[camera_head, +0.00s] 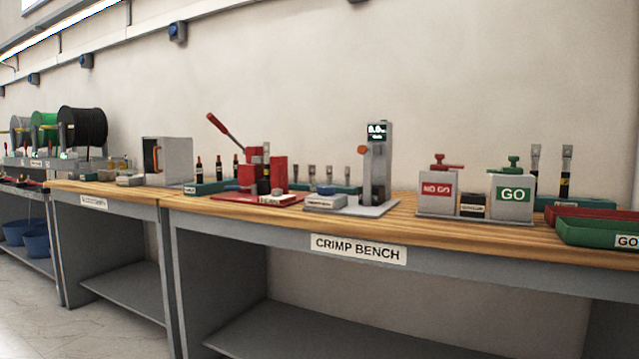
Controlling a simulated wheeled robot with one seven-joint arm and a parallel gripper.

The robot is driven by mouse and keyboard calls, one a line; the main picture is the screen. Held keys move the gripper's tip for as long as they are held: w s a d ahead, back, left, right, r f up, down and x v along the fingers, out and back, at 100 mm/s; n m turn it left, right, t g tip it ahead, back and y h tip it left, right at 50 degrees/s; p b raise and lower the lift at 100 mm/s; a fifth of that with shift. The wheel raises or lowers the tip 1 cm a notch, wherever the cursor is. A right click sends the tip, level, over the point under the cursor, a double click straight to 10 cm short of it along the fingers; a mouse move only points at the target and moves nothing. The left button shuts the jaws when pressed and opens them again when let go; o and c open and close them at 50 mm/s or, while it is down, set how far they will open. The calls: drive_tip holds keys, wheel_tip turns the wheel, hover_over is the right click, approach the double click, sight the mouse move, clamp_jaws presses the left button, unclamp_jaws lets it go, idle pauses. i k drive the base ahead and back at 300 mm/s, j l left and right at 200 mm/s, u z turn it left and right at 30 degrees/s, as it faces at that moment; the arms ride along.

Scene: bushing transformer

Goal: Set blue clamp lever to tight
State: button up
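A red crimp press (279,173) with a long raised red handle (222,126) stands on a red base plate on the crimp bench (408,222). A small blue part (233,188) shows low at the press's left side. Another small blue part (325,190) sits on a low grey labelled block (325,202) between the press and the grey tester column (379,160). I cannot tell which of these is the blue clamp lever, or how a lever is set. My gripper is not in view.
Grey gauge blocks marked NO GO (437,192) and GO (513,197) stand right of the tester. A green tray (590,232) and a red tray (572,212) lie at the right end. Cable spools (82,126) are far left. Clear floor (110,325) shows lower left.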

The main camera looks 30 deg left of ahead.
sight(254, 188)
drive_tip(key=u, duration=1.55)
drive_tip(key=i+l, duration=0.1)
drive_tip(key=i, duration=0.5)
drive_tip(key=i+u, duration=0.15)
drive_tip(key=i, duration=0.5)
drive_tip(key=i+l, duration=0.25)
drive_tip(key=i, duration=0.35)
drive_tip(key=j+u, duration=0.05)
